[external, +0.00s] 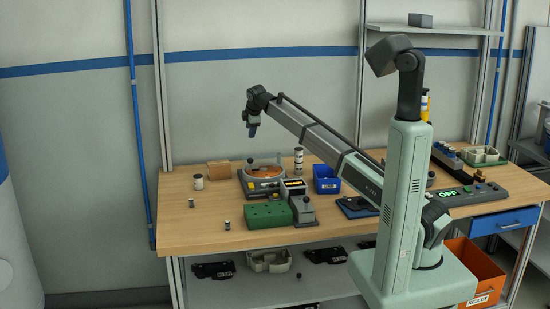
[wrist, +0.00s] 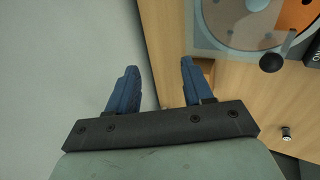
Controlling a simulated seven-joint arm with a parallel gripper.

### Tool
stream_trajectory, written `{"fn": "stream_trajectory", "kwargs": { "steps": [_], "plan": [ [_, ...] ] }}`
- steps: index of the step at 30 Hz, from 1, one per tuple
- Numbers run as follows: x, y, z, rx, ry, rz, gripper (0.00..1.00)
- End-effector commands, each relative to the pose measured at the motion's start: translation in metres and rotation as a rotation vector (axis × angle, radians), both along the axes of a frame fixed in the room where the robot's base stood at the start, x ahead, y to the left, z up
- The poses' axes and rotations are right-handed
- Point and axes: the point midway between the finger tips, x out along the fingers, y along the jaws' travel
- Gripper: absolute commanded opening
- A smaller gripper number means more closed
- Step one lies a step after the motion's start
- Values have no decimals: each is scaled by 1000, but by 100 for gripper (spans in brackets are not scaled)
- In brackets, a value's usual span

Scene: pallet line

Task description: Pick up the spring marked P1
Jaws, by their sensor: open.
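My gripper (external: 252,132) hangs high above the back left of the workbench, pointing down. In the wrist view its two blue fingers (wrist: 159,68) are spread apart with nothing between them. I cannot make out a spring marked P1; no such label is readable. Two small metallic pieces stand on the bench's left part, one farther left (external: 191,202) and one near the front edge (external: 227,225); I cannot tell whether either is a spring. A small metallic piece (wrist: 286,133) also shows at the lower right of the wrist view, well apart from the fingers.
A round orange-and-grey device (external: 263,188) with a black-knobbed lever (wrist: 271,62) stands near a green block (external: 268,214). A blue bin (external: 326,186) and a white-and-black cylinder (external: 298,160) stand nearby. The workbench's (external: 180,229) front left is mostly clear.

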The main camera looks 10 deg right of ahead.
Motion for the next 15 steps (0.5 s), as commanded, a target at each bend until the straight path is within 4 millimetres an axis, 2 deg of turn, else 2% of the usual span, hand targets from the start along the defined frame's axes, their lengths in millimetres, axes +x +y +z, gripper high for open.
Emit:
{"fn": "stream_trajectory", "kwargs": {
  "steps": [1, 6, 12, 15],
  "plan": [
    [-15, 32, -5, 0, 38, 25, 51],
    [-73, 116, -23, -8, 171, 87, 51],
    [-153, 204, -39, -43, 321, 161, 51],
    [-191, 238, -46, -67, 383, 192, 51]
  ]
}}
